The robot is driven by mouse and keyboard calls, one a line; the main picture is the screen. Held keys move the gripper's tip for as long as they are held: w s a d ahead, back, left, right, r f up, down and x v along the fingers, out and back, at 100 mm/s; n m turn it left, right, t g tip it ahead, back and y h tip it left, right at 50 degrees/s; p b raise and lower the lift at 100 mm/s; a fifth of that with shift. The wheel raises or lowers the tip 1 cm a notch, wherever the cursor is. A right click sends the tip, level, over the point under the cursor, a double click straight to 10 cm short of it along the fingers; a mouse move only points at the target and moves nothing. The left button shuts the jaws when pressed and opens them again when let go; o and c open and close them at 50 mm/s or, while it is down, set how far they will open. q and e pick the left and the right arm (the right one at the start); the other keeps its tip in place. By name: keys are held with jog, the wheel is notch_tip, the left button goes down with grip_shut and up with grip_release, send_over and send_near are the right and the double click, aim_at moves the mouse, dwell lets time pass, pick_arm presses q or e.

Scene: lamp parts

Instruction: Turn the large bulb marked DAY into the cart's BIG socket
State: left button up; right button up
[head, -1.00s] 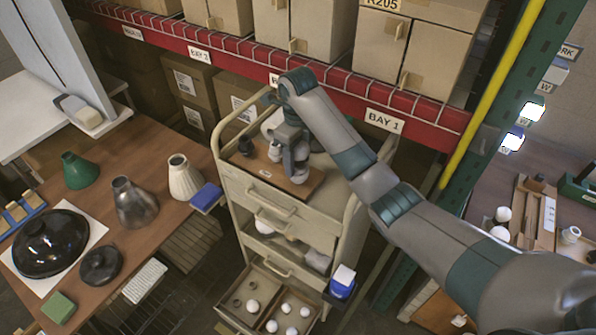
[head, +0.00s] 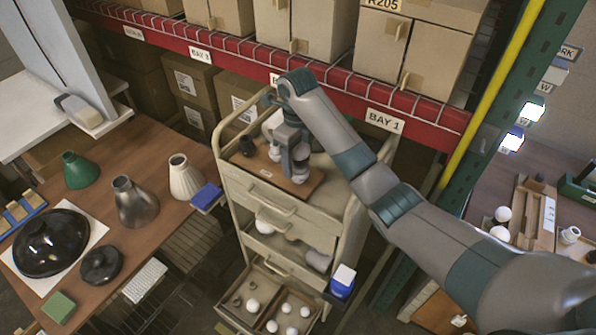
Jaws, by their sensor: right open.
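My right gripper (head: 299,172) is open, pointing down just above the brown board (head: 262,184) on top of the beige cart (head: 233,205). The gripper and wrist hide part of the board. A white rounded object (head: 272,121), perhaps the large bulb, shows just behind the wrist; no DAY mark is readable. A small black socket-like part (head: 247,146) stands at the board's left end. I cannot tell which socket is BIG, nor whether anything is between the fingers. My left gripper is not in view.
The cart's open bottom drawer (head: 238,318) holds several white bulbs. A blue box (head: 342,284) hangs at the cart's right side. The left table (head: 140,225) carries lampshades and black domes. The red shelf beam (head: 330,88) runs behind the cart.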

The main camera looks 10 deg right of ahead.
jog(key=n, duration=0.2)
jog(key=d+f+n, duration=0.1)
jog(key=n, duration=0.1)
jog(key=shift+s, duration=0.3)
jog(key=shift+w+d+f+n, duration=0.2)
jog(key=shift+w+n, duration=0.25)
jog(key=shift+n, duration=0.75)
jog(key=shift+s+a+r, duration=0.25)
jog(key=shift+a+r, duration=0.05)
jog(key=shift+w, duration=0.1)
jog(key=c, duration=0.7)
jog(key=shift+c, duration=0.2)
jog(key=m, duration=0.6)
jog(key=shift+f+m, duration=0.15)
jog(key=shift+m, duration=0.15)
